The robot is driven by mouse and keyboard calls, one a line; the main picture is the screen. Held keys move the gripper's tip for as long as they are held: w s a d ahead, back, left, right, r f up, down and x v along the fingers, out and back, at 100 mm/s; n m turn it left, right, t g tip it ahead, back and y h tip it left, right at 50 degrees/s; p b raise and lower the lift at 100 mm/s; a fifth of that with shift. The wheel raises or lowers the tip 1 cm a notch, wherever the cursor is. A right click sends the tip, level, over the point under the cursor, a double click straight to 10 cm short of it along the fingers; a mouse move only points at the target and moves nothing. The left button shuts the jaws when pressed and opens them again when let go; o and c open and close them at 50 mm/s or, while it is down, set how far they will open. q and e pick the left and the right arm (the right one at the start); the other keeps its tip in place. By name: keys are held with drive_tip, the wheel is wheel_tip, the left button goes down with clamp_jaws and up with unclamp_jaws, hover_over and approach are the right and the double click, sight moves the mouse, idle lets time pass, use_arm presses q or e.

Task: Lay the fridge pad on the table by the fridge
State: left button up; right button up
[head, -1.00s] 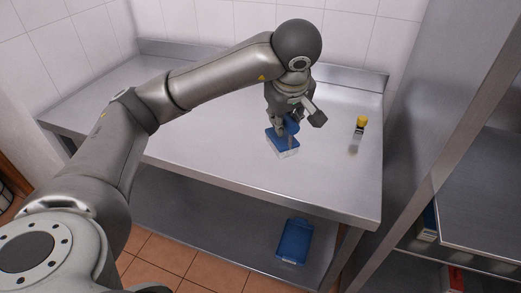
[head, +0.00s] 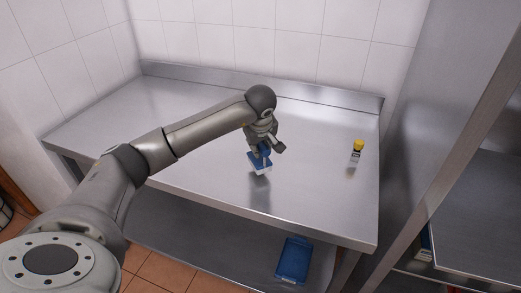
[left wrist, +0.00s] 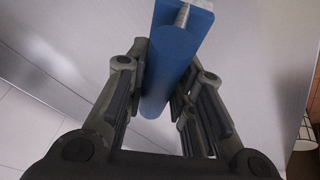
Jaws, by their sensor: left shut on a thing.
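The fridge pad (head: 259,168), a blue block with a white underside and a blue round handle, is in my left gripper (head: 260,153) over the front middle of the steel table (head: 200,110). A dark reflection lies on the steel below it, and the pad looks a little above the top. In the left wrist view the two fingers (left wrist: 160,95) are shut around the blue handle (left wrist: 172,70), with the blue block (left wrist: 186,15) beyond it. My right gripper is not in view.
A small bottle with a yellow cap (head: 357,152) stands at the table's right. A tall steel unit with shelves (head: 480,190) stands right of the table. A blue tray (head: 293,260) lies on the lower shelf. The table's left and back are clear.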

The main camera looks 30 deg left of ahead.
use_arm(q)
wheel_tip(320, 180, down, 2)
drive_tip(key=shift+p, duration=0.5)
drive_tip(key=shift+f, duration=0.25)
drive_tip(key=shift+d, duration=0.1)
drive_tip(key=shift+f, duration=0.2)
drive_tip(key=o, duration=0.9)
